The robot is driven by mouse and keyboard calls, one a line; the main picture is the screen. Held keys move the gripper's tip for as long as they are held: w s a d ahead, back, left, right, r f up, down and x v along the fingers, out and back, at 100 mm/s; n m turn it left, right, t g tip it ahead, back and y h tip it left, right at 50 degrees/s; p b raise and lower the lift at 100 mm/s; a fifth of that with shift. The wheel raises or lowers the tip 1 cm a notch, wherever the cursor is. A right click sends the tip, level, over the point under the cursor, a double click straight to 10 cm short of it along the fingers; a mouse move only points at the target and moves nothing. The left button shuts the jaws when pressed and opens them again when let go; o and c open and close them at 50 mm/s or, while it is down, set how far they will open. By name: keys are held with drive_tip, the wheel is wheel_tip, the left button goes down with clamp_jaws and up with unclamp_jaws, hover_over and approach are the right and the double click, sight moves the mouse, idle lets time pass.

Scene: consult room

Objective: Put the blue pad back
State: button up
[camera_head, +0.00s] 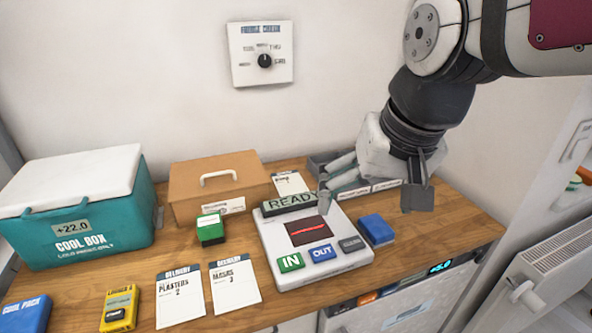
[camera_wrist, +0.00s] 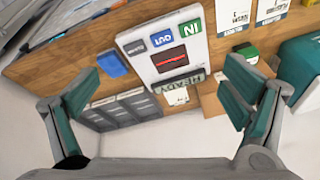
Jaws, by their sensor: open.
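The blue pad (camera_head: 376,230) is a small blue block lying on the wooden counter, just right of the white scanner. It also shows in the wrist view (camera_wrist: 111,63), left of the scanner there. My gripper (camera_head: 371,198) is open and empty, above the counter's right part near the blue pad, apart from it. In the wrist view both fingers (camera_wrist: 160,85) are spread wide with nothing between them. A grey tray with labelled compartments (camera_wrist: 122,110) stands at the back of the counter; my gripper partly hides it in the head view.
The white scanner (camera_head: 336,262) reads READY and has IN and OUT keys. A green box (camera_head: 210,228), a brown case (camera_head: 215,172), a teal cool box (camera_head: 95,220), delivery cards (camera_head: 181,294), a yellow pack (camera_head: 119,308) and a blue cool pack (camera_head: 25,315) occupy the left. The right counter end is clear.

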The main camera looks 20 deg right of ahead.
drive_tip(key=s+a+n+t, duration=0.1)
drive_tip(key=s+a+n, duration=0.1)
drive_tip(key=s, duration=0.3)
drive_tip(key=shift+s+f+n, duration=0.25)
drive_tip(key=shift+s+n, duration=0.1)
drive_tip(key=shift+n, duration=0.45)
